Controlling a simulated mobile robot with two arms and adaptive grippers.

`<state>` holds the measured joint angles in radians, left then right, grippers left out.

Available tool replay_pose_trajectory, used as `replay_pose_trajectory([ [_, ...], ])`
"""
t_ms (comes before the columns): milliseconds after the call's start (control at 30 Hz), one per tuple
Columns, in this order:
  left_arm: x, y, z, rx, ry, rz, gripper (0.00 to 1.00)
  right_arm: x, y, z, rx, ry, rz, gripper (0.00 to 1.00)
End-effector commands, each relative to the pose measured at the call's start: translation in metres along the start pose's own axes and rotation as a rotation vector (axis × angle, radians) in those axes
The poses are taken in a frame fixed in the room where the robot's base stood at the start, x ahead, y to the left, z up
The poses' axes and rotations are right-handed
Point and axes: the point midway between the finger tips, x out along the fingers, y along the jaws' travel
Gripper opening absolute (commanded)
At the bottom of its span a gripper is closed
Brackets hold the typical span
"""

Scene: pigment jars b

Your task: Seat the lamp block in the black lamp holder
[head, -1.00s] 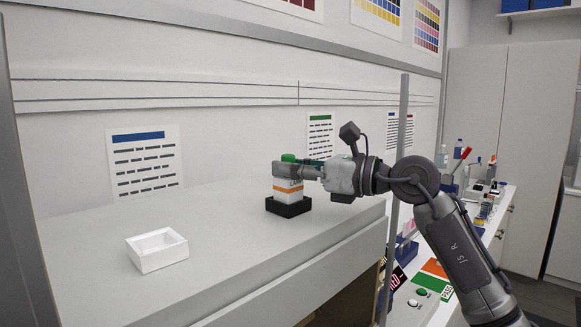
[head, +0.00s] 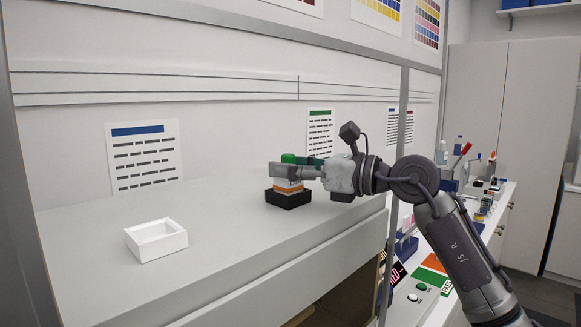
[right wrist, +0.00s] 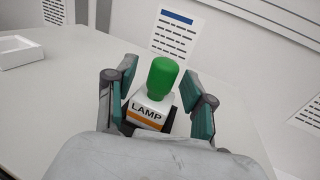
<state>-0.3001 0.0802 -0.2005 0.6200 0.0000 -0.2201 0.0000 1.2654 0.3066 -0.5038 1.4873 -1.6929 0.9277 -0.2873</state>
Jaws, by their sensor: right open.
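The lamp block (right wrist: 150,110) is white with an orange stripe, the word LAMP and a green knob (right wrist: 162,77) on top. It stands upright in the black lamp holder (head: 288,201) on the bench top. Its lower part is hidden inside the holder, and the orange stripe shows just above the rim in the head view. My right gripper (head: 292,171) is open around the block. In the right wrist view its fingers stand on either side of the block, with a gap visible. The far finger is partly hidden in the head view. My left gripper is not in view.
A white open tray (head: 170,246) stands on the bench top (head: 218,240) to the left, with free room between it and the holder. A wall is behind. A lower counter to the right carries bottles and a panel with buttons (head: 420,287).

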Motion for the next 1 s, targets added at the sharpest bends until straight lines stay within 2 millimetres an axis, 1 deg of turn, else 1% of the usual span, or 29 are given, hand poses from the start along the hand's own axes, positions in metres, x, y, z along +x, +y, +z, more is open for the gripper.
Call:
replay_pose_trajectory([
  [133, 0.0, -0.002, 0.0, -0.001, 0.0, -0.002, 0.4, -0.005, -0.001, 0.0, 0.0, 0.0, -0.001, 0.53],
  [233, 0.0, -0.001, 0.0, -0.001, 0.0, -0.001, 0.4, -0.018, -0.001, -0.001, 0.0, 0.0, -0.003, 0.53],
  [500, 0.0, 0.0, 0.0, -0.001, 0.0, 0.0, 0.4, -0.076, -0.001, -0.001, -0.001, 0.001, -0.004, 0.53],
  [600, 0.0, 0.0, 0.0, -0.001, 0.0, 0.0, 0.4, -0.094, -0.001, -0.001, -0.001, 0.001, -0.004, 0.53],
  [700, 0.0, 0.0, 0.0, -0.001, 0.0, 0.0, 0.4, -0.108, -0.001, -0.001, 0.0, 0.002, -0.002, 0.53],
  [833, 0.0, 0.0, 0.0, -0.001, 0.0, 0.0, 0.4, -0.118, 0.0, 0.0, 0.0, 0.0, -0.001, 0.53],
  [1000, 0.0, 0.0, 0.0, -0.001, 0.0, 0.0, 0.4, -0.121, 0.0, 0.0, 0.0, 0.0, 0.0, 0.53],
])
